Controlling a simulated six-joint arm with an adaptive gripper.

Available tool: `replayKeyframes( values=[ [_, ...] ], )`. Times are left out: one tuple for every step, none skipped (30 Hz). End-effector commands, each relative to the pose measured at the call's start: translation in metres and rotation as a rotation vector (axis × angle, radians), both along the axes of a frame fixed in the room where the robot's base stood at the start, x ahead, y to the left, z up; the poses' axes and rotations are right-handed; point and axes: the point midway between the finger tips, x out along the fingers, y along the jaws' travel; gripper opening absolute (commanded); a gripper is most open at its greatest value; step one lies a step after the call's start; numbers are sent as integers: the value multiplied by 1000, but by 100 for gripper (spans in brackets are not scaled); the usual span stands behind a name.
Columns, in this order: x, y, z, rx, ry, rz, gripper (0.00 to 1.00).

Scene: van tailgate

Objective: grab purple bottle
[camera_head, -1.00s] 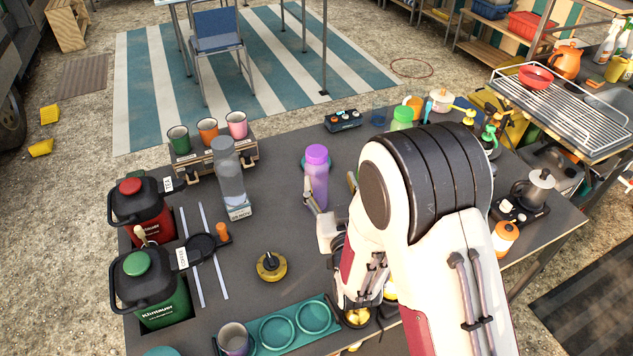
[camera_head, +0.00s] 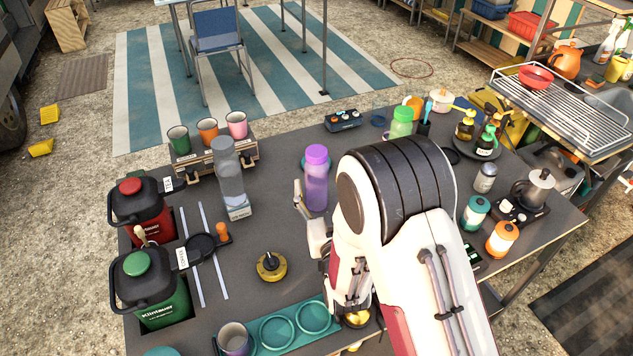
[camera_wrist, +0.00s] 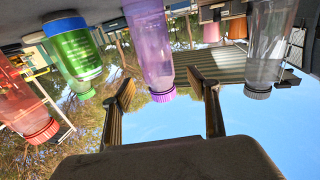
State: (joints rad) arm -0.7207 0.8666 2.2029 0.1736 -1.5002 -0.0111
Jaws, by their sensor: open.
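The purple bottle (camera_head: 316,188) stands upright on the dark table, near its middle, with a brighter purple cap. In the upside-down wrist view the purple bottle (camera_wrist: 148,45) appears between and beyond the two fingers. My gripper (camera_wrist: 160,84) is open and empty, with the fingers spread apart. In the head view one finger shows just left of and in front of the bottle. The other finger is hidden behind my arm. I cannot tell the exact gap between the fingers and the bottle.
A clear grey bottle (camera_head: 229,175) stands left of the purple one on a small block. A green bottle (camera_head: 401,124) stands behind to the right. A cup rack (camera_head: 215,158) is at the back left. A black-and-yellow knob (camera_head: 271,266) sits on bare table in front.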

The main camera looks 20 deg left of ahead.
Motion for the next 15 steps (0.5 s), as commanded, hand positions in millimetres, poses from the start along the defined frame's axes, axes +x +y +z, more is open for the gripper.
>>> replayKeyframes(
  values=[
    [3, 2, 0, 0, 0, 0, 60],
    [5, 3, 0, 0, 0, 0, 60],
    [6, 4, 0, 1, -1, 0, 60],
    [8, 4, 0, 1, -1, 0, 60],
    [8, 5, 0, 1, -1, 0, 60],
    [9, 5, 0, 0, 0, 0, 60],
    [9, 6, 0, 0, 0, 0, 60],
    [9, 6, 0, -1, 1, 1, 60],
    [9, 6, 0, -1, 1, 1, 60],
    [9, 6, 0, -1, 1, 1, 60],
    [9, 6, 0, -1, 1, 1, 60],
    [9, 6, 0, -1, 1, 1, 60],
    [9, 6, 0, -1, 1, 1, 60],
    [9, 6, 0, -1, 1, 1, 60],
    [9, 6, 0, -1, 1, 1, 60]
  ],
)
